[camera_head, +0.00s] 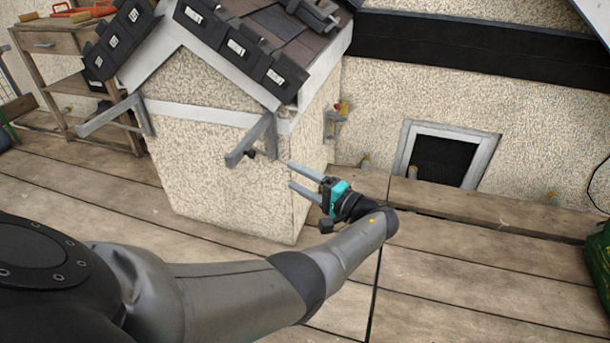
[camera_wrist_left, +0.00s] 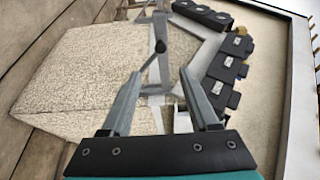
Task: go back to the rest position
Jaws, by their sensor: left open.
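My left gripper (camera_head: 299,178) is open and empty in the head view, in front of the right part of the small dormer's pebbled wall (camera_head: 215,185). Its two grey fingers point left. In the left wrist view the open fingers (camera_wrist_left: 160,88) reach toward the dormer, with a grey bracket (camera_wrist_left: 158,45) showing between and beyond them. Dark roof tiles (camera_head: 245,48) with white labels lie along the dormer's roof edges. They also show at the upper right of the left wrist view (camera_wrist_left: 222,75). My right gripper is in neither view.
A wooden shelf (camera_head: 65,45) with orange-handled tools stands at the back left. Grey brackets (camera_head: 250,145) stick out from the dormer. A small framed window (camera_head: 447,155) is in the wall at right. A green object (camera_head: 598,265) is at the right edge. The plank floor (camera_head: 480,270) is clear at lower right.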

